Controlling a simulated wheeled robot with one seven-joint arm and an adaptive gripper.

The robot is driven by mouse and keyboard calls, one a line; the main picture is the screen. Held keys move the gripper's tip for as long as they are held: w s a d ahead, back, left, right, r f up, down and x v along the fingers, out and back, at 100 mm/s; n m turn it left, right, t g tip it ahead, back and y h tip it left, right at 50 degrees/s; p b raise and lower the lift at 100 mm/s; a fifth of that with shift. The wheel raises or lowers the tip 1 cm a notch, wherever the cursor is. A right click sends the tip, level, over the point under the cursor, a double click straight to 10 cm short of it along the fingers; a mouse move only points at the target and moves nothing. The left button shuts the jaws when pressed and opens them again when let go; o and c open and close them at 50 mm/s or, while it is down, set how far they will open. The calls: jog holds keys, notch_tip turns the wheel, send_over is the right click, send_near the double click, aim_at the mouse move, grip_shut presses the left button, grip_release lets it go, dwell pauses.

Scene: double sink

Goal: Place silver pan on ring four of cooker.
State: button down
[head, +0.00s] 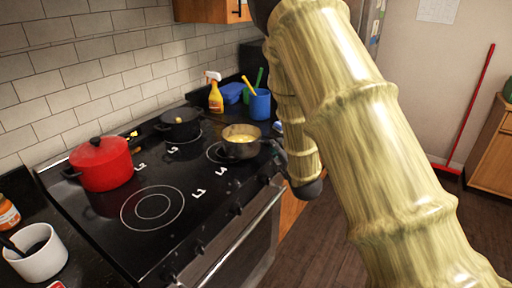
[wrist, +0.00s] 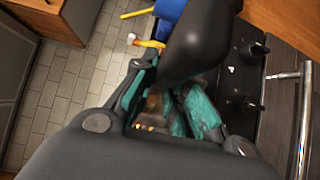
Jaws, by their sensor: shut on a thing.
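The silver pan (head: 241,150), holding something yellow, is at the far right ring of the cooker (head: 110,225), the ring marked L4. It sits toward the right of that ring, whose left edge shows. I cannot tell whether the pan rests flat or is slightly raised. In the wrist view my gripper (wrist: 172,100) has teal-padded fingers, shut on what appears to be the pan's handle. A large dark shape there covers part of the fingers and the grip.
A red pot (head: 101,165) stands at the back left ring, L2. A black pot (head: 180,125) stands at the back ring, L3. The front ring, L1, is bare. A blue cup (head: 260,105) with utensils and a yellow spray bottle (head: 215,98) stand beyond the cooker.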

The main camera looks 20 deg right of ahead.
aim_at(258, 147)
jog(key=w+a, duration=0.1)
jog(key=w, duration=0.1)
jog(key=w+a+p, duration=0.1)
jog(key=w+a, duration=0.1)
jog(key=w, duration=0.1)
jog(key=w+a+p, duration=0.1)
jog(key=w, duration=0.1)
jog(key=shift+w+a+f, duration=0.2)
jog(key=shift+w+f, duration=0.05)
jog(key=shift+f, duration=0.1)
jog(key=shift+f+p, duration=0.8)
jog(key=shift+f, duration=0.95)
jog(key=c, duration=1.5)
grip_release()
jog(key=shift+f, duration=0.1)
jog(key=shift+o, duration=0.3)
